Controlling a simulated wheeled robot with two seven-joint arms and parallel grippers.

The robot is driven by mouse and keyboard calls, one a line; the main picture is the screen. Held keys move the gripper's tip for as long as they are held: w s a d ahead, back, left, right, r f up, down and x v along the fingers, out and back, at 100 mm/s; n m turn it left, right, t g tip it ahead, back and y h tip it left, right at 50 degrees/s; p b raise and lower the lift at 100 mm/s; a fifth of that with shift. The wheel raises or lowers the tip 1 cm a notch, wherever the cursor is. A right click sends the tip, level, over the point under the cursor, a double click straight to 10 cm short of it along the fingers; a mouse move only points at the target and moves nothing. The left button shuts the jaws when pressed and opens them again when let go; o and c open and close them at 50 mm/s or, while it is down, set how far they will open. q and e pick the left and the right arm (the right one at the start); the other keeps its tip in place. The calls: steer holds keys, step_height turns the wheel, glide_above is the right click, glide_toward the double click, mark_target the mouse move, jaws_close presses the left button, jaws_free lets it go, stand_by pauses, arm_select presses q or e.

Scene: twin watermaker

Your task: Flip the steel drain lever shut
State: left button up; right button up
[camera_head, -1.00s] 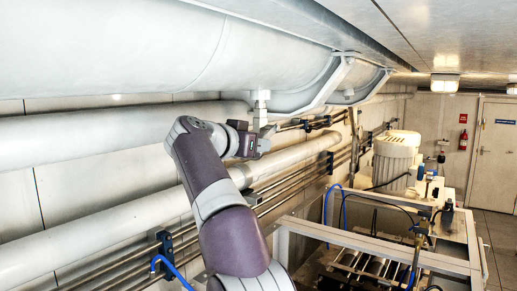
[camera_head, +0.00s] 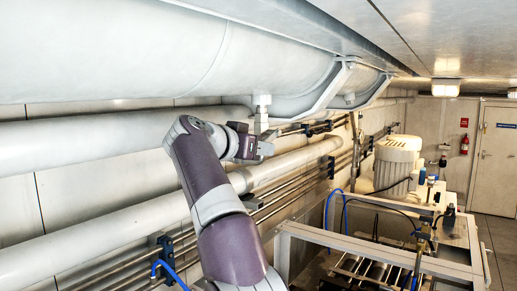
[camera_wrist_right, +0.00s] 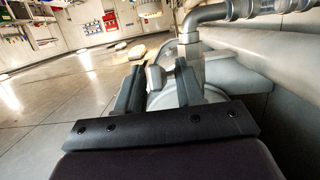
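A pale drain fitting (camera_head: 262,113) hangs under the large overhead tank. My right gripper (camera_head: 264,146) is just below and beside it, seen side-on. A thin steel bar (camera_head: 291,130), which may be the drain lever, runs right from near the fitting; I cannot tell surely. In the right wrist view two dark fingers (camera_wrist_right: 158,76) stand apart, with a small pale grey block (camera_wrist_right: 155,78) showing between them; I cannot tell whether they touch it. A vertical pipe (camera_wrist_right: 190,42) rises behind the right finger. My left gripper is out of view.
The large white tank (camera_head: 150,50) runs overhead, close above the arm. A long white pipe (camera_head: 100,228) and thin steel rails with blue clamps lie along the wall. A grey frame (camera_head: 380,247) and a white motor (camera_head: 396,160) stand at the right.

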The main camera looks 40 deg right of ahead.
steer(key=v, duration=1.2)
steer(key=shift+s+a, duration=0.15)
steer(key=shift+a, duration=0.05)
steer(key=shift+d, duration=0.1)
